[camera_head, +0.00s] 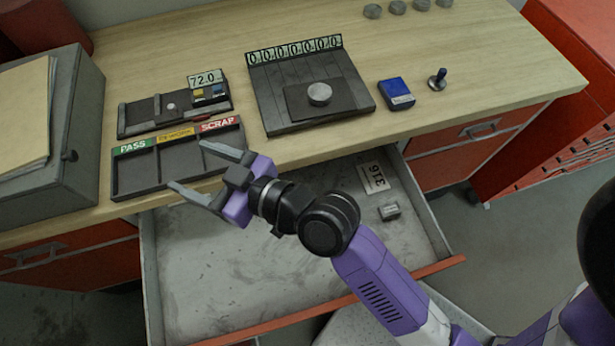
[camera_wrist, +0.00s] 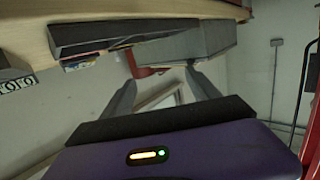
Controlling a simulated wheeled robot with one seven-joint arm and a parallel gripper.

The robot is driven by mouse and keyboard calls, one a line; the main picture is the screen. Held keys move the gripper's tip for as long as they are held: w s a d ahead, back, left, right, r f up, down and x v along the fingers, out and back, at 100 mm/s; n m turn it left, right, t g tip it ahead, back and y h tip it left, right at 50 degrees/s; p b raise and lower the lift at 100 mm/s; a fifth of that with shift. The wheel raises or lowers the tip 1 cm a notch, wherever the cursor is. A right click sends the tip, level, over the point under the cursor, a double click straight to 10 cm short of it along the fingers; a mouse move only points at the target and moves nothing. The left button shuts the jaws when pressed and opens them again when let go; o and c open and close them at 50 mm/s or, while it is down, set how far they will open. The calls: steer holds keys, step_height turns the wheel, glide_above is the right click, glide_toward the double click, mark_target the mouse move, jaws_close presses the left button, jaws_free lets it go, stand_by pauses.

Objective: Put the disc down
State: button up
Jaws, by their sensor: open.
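My gripper (camera_head: 187,164) is open, with nothing between its fingers. In the head view it is over the front edge of the bench, by the sorting tray (camera_head: 152,192) labelled PASS, REWORK and SCRAP. In the wrist view my gripper (camera_wrist: 160,82) also shows spread, empty fingers. A round grey disc (camera_head: 319,93) lies on the raised dark plate of a black instrument (camera_head: 275,92) with a digit display, well right of my gripper. Several similar grey discs (camera_head: 397,7) stand in a row at the back right. The visible tray compartments look empty; my gripper partly hides the right one.
A gauge reading 72.0 (camera_head: 205,78) stands behind the tray. A blue box (camera_head: 396,92) and a small joystick (camera_head: 438,80) are on the right. A grey cabinet (camera_head: 75,150) stands left. An open drawer (camera_head: 190,290) below holds a small block (camera_head: 389,211) and a 316 label (camera_head: 376,178).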

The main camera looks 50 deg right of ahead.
steer(key=s+d+f+m+h, duration=0.2)
steer(key=s+f, duration=0.1)
steer(key=s, duration=0.5)
steer(key=s+d+f+m+h, duration=0.2)
steer(key=s+d+f, duration=0.1)
steer(key=s, duration=0.4)
steer(key=s+d+r, duration=0.2)
steer(key=s, duration=0.4)
steer(key=s+d+r+n+g, duration=0.1)
steer(key=s+d, duration=0.1)
steer(key=s, duration=0.5)
steer(key=shift+d+r, duration=0.25)
steer(key=shift+r, duration=0.1)
steer(key=shift+f, duration=0.1)
